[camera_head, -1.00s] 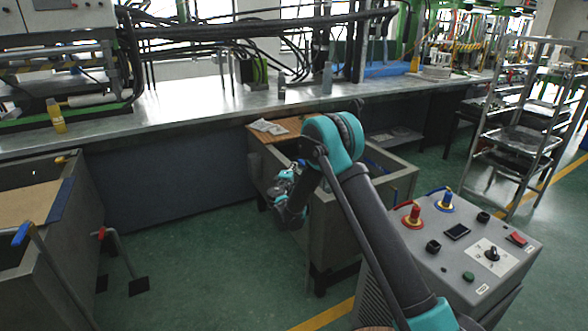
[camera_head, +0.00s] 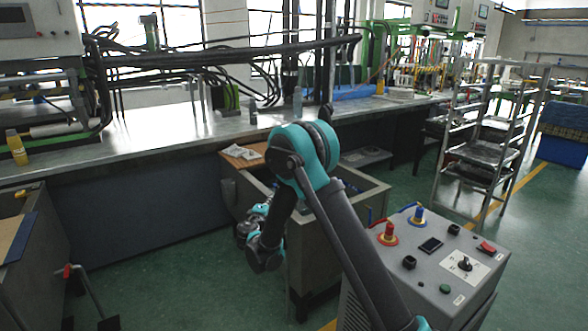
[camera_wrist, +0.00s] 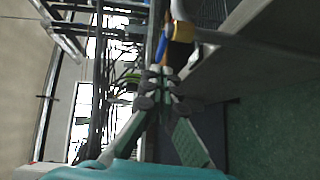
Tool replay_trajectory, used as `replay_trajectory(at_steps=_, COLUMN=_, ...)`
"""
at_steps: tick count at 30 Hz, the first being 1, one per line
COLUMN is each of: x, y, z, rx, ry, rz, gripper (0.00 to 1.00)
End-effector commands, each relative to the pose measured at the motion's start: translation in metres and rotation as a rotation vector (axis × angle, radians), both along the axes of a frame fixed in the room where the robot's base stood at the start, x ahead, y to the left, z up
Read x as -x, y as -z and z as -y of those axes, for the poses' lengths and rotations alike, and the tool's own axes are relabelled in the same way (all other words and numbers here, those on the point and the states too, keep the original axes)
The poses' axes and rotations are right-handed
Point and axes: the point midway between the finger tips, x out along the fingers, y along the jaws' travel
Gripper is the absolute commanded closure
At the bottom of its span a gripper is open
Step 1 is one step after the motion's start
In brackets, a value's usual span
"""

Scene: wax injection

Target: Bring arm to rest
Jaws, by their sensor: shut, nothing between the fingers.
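My arm, dark grey with teal joints, rises from the bottom of the head view to a bent elbow and folds back down. My gripper (camera_head: 252,224) hangs at its end, small and partly hidden by my own wrist, in front of the grey bin. In the wrist view, the green-padded fingers of my gripper (camera_wrist: 160,88) come together at their tips with nothing held between them.
A grey bin (camera_head: 345,212) stands behind my arm, and a control box with knobs (camera_head: 425,262) stands to the right. A long metal bench (camera_head: 170,138) runs behind. A metal rack (camera_head: 487,150) stands at right. Green floor (camera_head: 180,285) is clear left of my arm.

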Motion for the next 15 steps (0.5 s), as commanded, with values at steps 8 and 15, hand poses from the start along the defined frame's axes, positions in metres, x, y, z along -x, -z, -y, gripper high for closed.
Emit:
replay_trajectory(at_steps=8, x=0.017, y=-0.026, z=0.147, rx=-0.218, ry=0.217, rz=-0.194, gripper=1.00)
replay_trajectory(at_steps=15, x=0.071, y=-0.030, z=0.251, rx=-0.424, ry=0.394, rz=-0.350, gripper=1.00)
